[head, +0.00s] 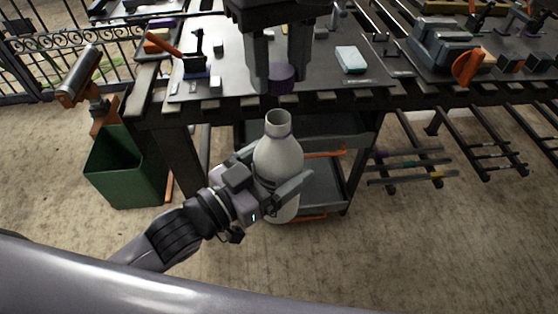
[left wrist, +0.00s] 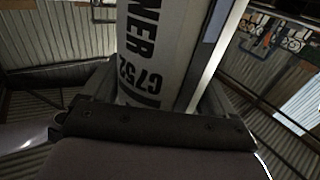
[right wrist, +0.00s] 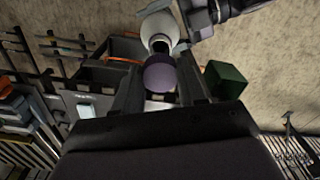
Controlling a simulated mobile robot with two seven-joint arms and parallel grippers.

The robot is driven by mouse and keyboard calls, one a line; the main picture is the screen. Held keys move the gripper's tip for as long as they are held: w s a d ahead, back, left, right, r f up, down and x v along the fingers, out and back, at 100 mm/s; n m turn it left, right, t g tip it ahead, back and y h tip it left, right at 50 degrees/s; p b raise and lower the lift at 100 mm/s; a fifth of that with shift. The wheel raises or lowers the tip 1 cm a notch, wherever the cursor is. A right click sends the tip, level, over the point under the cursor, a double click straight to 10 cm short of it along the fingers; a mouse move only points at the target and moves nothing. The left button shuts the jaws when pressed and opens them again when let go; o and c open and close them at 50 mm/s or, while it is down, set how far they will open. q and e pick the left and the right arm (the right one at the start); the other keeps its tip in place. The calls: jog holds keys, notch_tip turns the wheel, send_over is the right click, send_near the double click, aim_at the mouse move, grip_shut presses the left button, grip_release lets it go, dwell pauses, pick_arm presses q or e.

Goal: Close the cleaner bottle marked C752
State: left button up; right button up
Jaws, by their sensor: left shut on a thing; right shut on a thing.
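The white cleaner bottle (head: 277,160) stands upright and uncapped, its open neck facing up. Its side shows the printed letters "NER" and "C752" in the left wrist view (left wrist: 150,50). My left gripper (head: 285,190) is shut around the bottle's body and holds it in front of the workbench. My right gripper (head: 280,78) is shut on a dark purple cap (head: 281,80), above the bottle. In the right wrist view the cap (right wrist: 159,76) sits between the fingers, and the bottle's open mouth (right wrist: 160,44) shows just past it. Cap and bottle neck are apart.
The workbench (head: 325,80) is behind the bottle, with a light green sponge-like block (head: 351,59) and small tools on it. A grey cart (head: 325,190) with orange handles stands below. A green bin (head: 122,170) is at the left. The floor at the right front is clear.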

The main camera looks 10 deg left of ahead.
aim_at(279, 118)
jog(key=shift+f, duration=1.85)
jog(key=shift+f, duration=0.9)
jog(key=shift+f, duration=0.5)
